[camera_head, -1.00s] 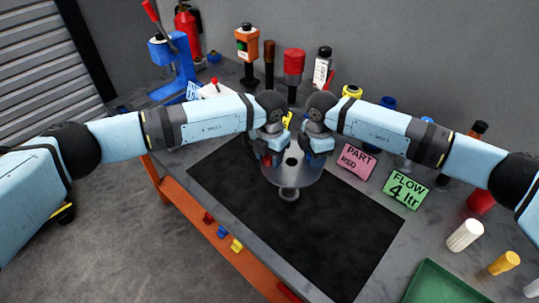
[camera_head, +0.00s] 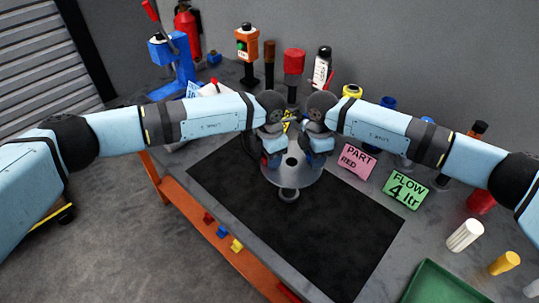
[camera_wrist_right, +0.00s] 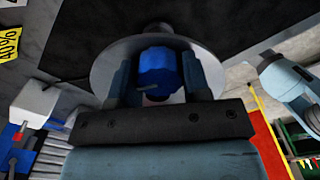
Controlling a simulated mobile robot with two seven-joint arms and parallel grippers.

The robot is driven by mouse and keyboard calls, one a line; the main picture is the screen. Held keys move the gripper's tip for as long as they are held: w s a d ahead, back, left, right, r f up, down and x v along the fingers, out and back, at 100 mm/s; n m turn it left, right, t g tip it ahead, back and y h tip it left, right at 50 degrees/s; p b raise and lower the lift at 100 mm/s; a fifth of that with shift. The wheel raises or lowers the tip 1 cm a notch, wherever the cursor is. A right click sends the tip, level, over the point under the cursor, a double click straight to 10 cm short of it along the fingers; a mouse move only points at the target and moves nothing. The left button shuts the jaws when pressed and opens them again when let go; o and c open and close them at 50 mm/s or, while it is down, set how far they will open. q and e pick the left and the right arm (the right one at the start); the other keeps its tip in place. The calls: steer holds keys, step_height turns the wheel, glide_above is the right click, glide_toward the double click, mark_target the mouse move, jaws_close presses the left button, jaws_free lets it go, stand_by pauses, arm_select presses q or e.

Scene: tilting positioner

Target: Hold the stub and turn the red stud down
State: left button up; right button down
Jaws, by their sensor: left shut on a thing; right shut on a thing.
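The tilting positioner shows as a grey round plate (camera_head: 290,178) with a dark hole, above the black mat. My right gripper (camera_head: 317,158) is at the plate's right side. In the right wrist view its fingers (camera_wrist_right: 166,85) are shut on a blue stub (camera_wrist_right: 157,70) in front of the plate (camera_wrist_right: 105,70). I cannot make out the red stud for certain.
A pink PART RED card (camera_head: 356,160) and a green FLOW card (camera_head: 405,188) stand right of the plate. The black mat (camera_head: 300,235) is clear in front. A green tray (camera_head: 445,285) lies at the lower right. Bottles and tools line the back.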

arm_select(q)
steer(key=shift+r, duration=0.1)
steer(key=o, duration=0.9)
steer(key=shift+o, duration=0.2)
step_height(320, 180, up, 12)
